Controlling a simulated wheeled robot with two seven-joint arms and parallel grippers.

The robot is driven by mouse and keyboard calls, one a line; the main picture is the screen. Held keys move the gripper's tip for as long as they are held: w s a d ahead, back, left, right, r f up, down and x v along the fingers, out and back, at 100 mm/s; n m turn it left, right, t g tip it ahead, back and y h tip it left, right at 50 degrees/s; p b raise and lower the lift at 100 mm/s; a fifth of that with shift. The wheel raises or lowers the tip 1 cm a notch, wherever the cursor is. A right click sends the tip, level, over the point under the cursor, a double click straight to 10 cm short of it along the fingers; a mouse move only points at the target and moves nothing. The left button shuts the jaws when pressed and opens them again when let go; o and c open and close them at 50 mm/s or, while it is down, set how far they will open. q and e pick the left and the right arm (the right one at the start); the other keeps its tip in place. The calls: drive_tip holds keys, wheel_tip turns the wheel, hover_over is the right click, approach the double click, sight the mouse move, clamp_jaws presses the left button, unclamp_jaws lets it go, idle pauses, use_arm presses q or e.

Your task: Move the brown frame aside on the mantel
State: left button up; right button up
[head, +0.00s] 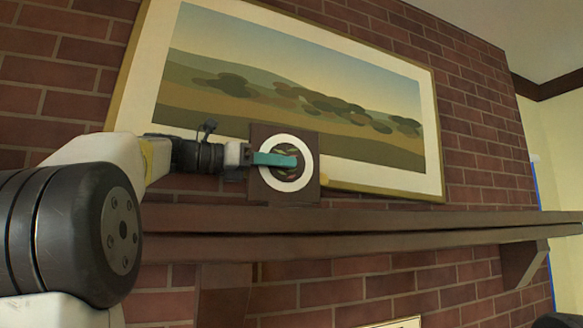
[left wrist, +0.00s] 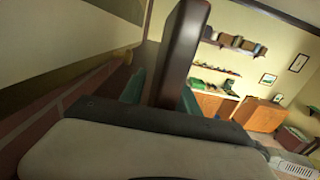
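The brown frame (head: 259,133) is a small square with a white ring and a dark patterned centre. It stands upright on the wooden mantel (head: 400,222), in front of the large landscape picture. My left gripper (head: 276,159) reaches it from the left, with one teal finger across its face. In the left wrist view the frame (left wrist: 182,50) shows edge-on between the teal fingers of my left gripper (left wrist: 162,95). The fingers lie close on both sides and look shut on it. The frame's back is hidden. My right gripper is not in view.
The large landscape picture (head: 300,85) in a gold frame leans on the brick wall (head: 478,130) behind. A small yellowish thing (head: 325,180) sits just right of the brown frame. The mantel further right looks clear. Shelves (left wrist: 232,47) and cabinets (left wrist: 260,115) stand far across the room.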

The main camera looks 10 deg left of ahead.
use_arm(q)
drive_tip(key=shift+s+a+r, duration=0.1)
drive_tip(key=shift+a+r, duration=0.05)
drive_tip(key=shift+a, duration=0.05)
drive_tip(key=v, duration=1.1)
drive_tip(key=shift+s+a, duration=0.2)
drive_tip(key=shift+s, duration=0.05)
